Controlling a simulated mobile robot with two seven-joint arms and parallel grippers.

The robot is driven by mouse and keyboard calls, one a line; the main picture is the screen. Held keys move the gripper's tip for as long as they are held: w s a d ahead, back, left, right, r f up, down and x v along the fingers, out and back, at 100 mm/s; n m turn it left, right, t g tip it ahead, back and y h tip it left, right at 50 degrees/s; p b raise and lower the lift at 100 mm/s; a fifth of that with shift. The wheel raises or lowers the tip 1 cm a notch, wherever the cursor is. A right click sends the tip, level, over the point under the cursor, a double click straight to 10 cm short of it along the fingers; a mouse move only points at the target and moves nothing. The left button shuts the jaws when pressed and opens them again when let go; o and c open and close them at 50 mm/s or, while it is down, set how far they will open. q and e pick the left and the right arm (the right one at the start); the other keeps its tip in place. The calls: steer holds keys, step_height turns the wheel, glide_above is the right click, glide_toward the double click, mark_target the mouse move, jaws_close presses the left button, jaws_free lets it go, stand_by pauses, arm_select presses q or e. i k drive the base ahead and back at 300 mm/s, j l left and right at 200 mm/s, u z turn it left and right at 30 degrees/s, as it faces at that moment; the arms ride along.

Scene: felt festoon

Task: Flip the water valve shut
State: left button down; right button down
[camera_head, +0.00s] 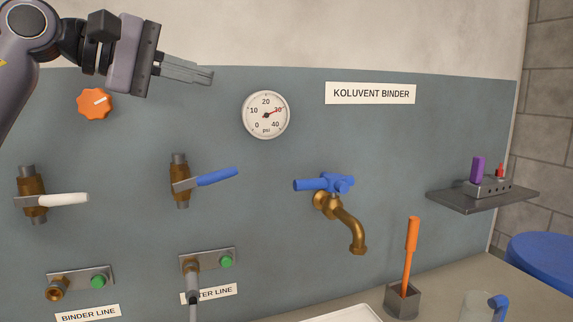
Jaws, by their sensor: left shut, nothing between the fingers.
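The water valve (180,181) is a brass body on the grey panel, above the partly covered label ending in "TER LINE". Its blue lever (216,177) points right and slightly up, across the vertical body. A second valve (33,194) with a white lever (64,199) sits to its left, above the "BINDER LINE" label (88,313). My left gripper (212,77) is shut and empty, at the top of the panel. It appears above the blue lever in the picture and does not touch it. My right gripper is not in view.
An orange knob (95,104) and a pressure gauge (266,115) are on the panel near my left gripper. A brass tap (343,215) with a blue handle is to the right. A shelf (484,198) juts out at far right.

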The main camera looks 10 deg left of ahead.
mark_target(207, 179)
steer(key=k, duration=1)
